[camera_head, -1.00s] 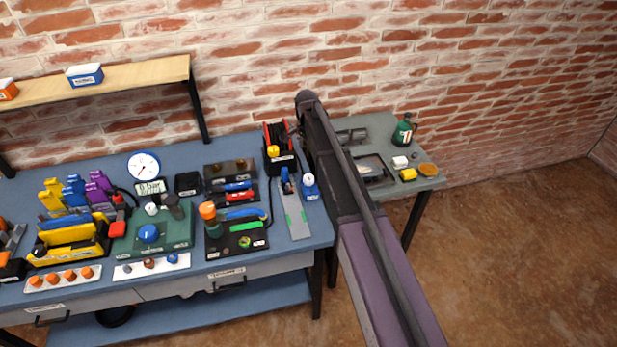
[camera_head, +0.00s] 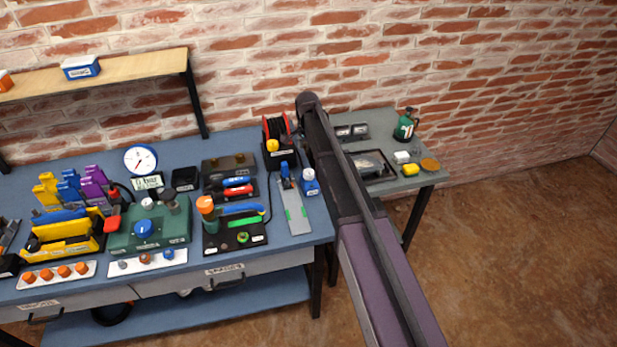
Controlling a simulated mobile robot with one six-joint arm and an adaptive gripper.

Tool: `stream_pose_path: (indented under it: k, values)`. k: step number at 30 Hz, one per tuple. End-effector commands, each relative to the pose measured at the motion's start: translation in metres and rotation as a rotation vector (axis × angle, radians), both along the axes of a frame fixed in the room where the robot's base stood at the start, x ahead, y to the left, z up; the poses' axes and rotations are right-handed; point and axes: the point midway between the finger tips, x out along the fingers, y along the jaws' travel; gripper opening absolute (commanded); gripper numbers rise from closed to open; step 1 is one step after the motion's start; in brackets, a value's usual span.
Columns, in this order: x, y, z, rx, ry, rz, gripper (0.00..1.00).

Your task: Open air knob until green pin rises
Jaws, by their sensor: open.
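A blue round knob (camera_head: 144,228) sits on the front of a green box (camera_head: 176,233) on the blue bench. I take it for the air knob. A white dial gauge (camera_head: 140,160) stands behind the box, with a small display (camera_head: 148,182) that seems to read 0 bar. I cannot make out a raised green pin; a small green round part (camera_head: 242,237) sits on the black board to the right of the box. My arm crosses the right half of the picture, well right of the knob. My gripper is not visible.
The crowded blue bench (camera_head: 290,238) also holds a yellow rack (camera_head: 62,248), a black board with an orange-topped tool (camera_head: 206,210), and a cable reel (camera_head: 277,130). A wooden shelf (camera_head: 130,68) is above at left. A grey side table (camera_head: 425,178) stands at right.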

Motion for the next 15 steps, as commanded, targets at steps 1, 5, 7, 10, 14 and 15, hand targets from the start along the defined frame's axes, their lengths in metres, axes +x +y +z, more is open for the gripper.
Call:
stream_pose_path:
  k: [1, 5, 7, 10, 14, 15]
  values:
    - [0.0, 0.0, -0.008, 0.0, 0.0, 0.0, 0.93]
    - [0.0, 0.0, -0.018, 0.0, 0.0, 0.0, 0.93]
    - [0.0, 0.0, -0.023, 0.0, 0.0, 0.0, 0.93]
    - [-0.001, 0.0, -0.031, 0.0, 0.0, 0.0, 0.93]
    - [-0.001, -0.001, -0.04, 0.0, 0.0, 0.0, 0.93]
    - [-0.001, -0.001, -0.043, 0.0, 0.0, 0.0, 0.93]
